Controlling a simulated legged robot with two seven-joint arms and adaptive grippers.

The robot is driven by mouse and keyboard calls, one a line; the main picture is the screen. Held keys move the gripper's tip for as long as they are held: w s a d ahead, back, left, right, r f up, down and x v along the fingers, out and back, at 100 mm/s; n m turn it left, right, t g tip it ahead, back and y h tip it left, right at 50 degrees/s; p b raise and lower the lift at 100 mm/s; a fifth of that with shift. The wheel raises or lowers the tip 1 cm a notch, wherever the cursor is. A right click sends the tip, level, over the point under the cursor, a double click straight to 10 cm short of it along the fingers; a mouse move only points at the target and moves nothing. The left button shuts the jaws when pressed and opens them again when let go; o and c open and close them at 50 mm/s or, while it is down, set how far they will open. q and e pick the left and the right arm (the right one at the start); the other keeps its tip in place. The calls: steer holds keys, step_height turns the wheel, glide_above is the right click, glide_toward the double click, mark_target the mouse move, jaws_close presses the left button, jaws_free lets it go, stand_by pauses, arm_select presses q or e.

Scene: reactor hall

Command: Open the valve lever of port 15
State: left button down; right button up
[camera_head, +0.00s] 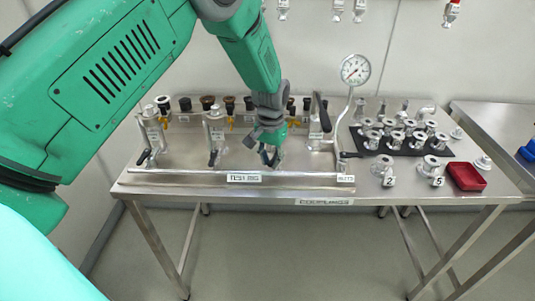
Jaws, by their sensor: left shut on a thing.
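The testing rig (200,178) stands on a steel table, with several upright ports in a row. Port numbers are too small to read, so I cannot confirm which is port 15. My left gripper (270,156) reaches down from the upper left to the third port position. It is shut on what appears to be that port's valve lever, mostly hidden by the fingers. Black levers on the first port (144,157) and second port (213,158) point down toward the front. The lever of the fourth port (322,110) stands upright. My right gripper is not in view.
A pressure gauge (355,70) on a bent pipe rises right of the ports. A black mat (400,148) with several metal couplings and a red tray (466,176) lie to the right. My green left arm hides the upper left. Another table (500,125) stands at far right.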

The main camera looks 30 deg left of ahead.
arm_select(q)
steer(key=d+n, duration=0.1)
steer(key=n, duration=0.1)
steer(key=d+n+p, duration=0.1)
steer(key=n, duration=0.2)
steer(key=shift+w+d+f, duration=0.2)
steer(key=shift+d+n, duration=0.1)
steer(key=shift+n, duration=0.2)
steer(key=c, duration=1.5)
jaws_free()
steer(key=shift+w, duration=0.2)
steer(key=shift+r, duration=0.1)
steer(key=shift+r, duration=0.3)
step_height(320, 180, up, 11)
steer(key=shift+w+r, duration=0.1)
